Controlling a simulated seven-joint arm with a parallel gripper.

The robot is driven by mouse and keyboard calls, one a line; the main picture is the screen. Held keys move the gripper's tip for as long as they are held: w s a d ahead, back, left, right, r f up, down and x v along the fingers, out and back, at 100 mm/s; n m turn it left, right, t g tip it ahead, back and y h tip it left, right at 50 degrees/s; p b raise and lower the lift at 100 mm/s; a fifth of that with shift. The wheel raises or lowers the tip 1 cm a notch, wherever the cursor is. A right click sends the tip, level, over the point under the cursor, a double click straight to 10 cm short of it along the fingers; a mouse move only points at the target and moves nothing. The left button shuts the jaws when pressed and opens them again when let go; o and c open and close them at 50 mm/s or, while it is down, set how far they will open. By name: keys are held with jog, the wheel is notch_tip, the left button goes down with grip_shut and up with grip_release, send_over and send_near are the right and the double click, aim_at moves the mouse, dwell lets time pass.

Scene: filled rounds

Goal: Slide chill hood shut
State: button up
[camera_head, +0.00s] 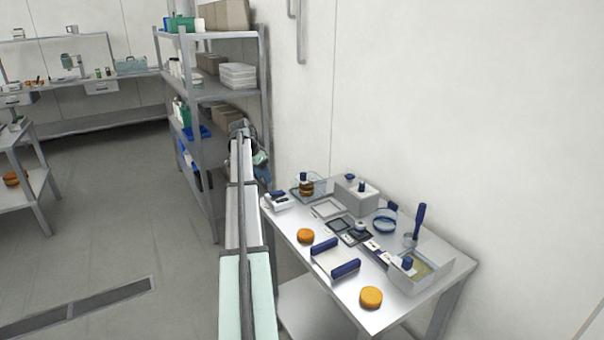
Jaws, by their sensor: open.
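A low clear-sided case (320,184) stands at the back left of the steel table and looks like the chill hood. Stacked brown rounds (306,188) and a blue knob (303,176) show at it. I cannot tell how far its cover is slid. My arm reaches away up the middle of the view. My gripper (262,172) is at its far end, beside the shelf rack and left of the table's back corner. It is small and partly hidden by my arm, open, and apart from the case. I see nothing held in it.
The table (322,300) also holds a grey box with a blue knob (357,200), a blue-rimmed glass dish (384,222), a blue-handled tool (418,222), a tray with blue bars (335,258) and orange rounds (371,297). A shelf rack (216,90) stands close left of the gripper.

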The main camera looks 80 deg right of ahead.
aim_at(302, 173)
jog(key=s+d+r+m, duration=0.3)
jog(key=s+d+r, duration=0.3)
jog(key=s+r, duration=0.4)
jog(key=shift+h, duration=0.3)
jog(key=x, duration=1.3)
jog(key=shift+a, duration=0.2)
grip_shut()
